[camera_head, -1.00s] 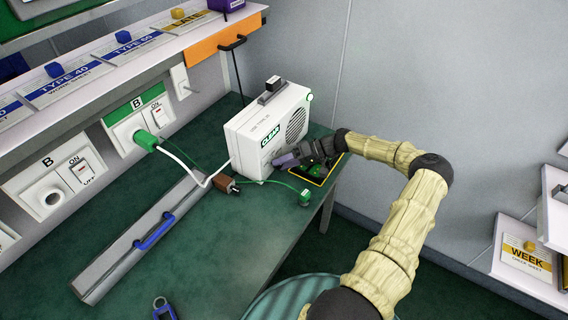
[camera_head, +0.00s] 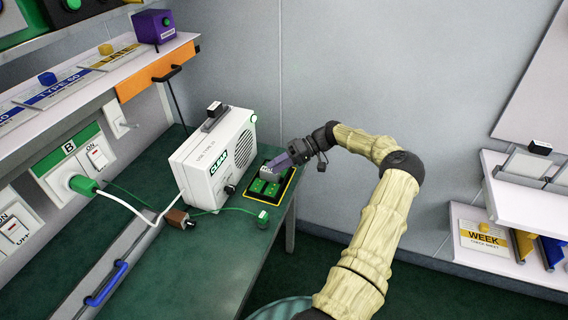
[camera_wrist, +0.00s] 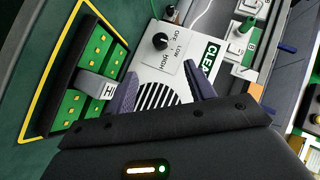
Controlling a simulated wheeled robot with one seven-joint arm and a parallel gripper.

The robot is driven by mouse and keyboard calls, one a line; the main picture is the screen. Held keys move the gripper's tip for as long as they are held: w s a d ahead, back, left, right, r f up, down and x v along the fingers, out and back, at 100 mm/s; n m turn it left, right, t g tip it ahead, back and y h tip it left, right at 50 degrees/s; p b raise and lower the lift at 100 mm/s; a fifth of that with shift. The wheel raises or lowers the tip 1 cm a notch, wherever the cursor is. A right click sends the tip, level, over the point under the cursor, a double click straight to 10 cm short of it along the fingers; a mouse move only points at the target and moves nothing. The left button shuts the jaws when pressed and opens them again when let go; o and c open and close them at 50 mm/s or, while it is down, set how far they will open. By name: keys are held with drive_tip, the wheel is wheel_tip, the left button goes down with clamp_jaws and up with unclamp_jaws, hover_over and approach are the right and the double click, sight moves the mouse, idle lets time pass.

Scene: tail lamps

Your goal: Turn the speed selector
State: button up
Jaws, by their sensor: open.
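The speed selector is a round black knob (camera_wrist: 160,41) on the front of the white box (camera_wrist: 150,68), beside the words OFF, LOW and HIGH in the wrist view. I cannot tell for sure which word it points at. In the head view the knob (camera_head: 229,189) shows small, low on the front of the white box (camera_head: 205,165) with the green CLEAR label. My gripper (camera_wrist: 163,88) is open with nothing between its fingers, and the knob lies beyond the fingertips. In the head view my gripper (camera_head: 284,164) is right of the box, above a green pad.
The green pad (camera_head: 282,190) has a yellow border and lies at the table's right edge. A grey tab (camera_wrist: 97,87) stands on it close to one finger. A brown plug (camera_head: 178,218) and green connector (camera_head: 263,217) lie in front of the box. Open table lies nearer.

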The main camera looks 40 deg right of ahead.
drive_tip(key=v, duration=0.2)
drive_tip(key=shift+s+d+r, duration=0.1)
drive_tip(key=shift+d, duration=0.1)
drive_tip(key=shift+a, duration=0.1)
drive_tip(key=s+a+r+m+t+y+p, duration=0.2)
drive_tip(key=a+r+m+t+p, duration=0.35)
drive_tip(key=a+m, duration=0.55)
drive_tip(key=s+d+f+m+t+h+p, duration=0.1)
drive_tip(key=s+f+m+h+p, duration=0.1)
drive_tip(key=m, duration=0.6)
drive_tip(key=s+d+f+m+t+h+p, duration=0.1)
drive_tip(key=s+f+m+t+h+p, duration=0.1)
drive_tip(key=s+m+h, duration=0.4)
wheel_tip(320, 180, down, 2)
drive_tip(key=s+m+p, duration=0.1)
drive_tip(key=m, duration=0.2)
drive_tip(key=shift+d+h, duration=0.15)
drive_tip(key=shift+h, duration=0.25)
drive_tip(key=shift+s, duration=0.1)
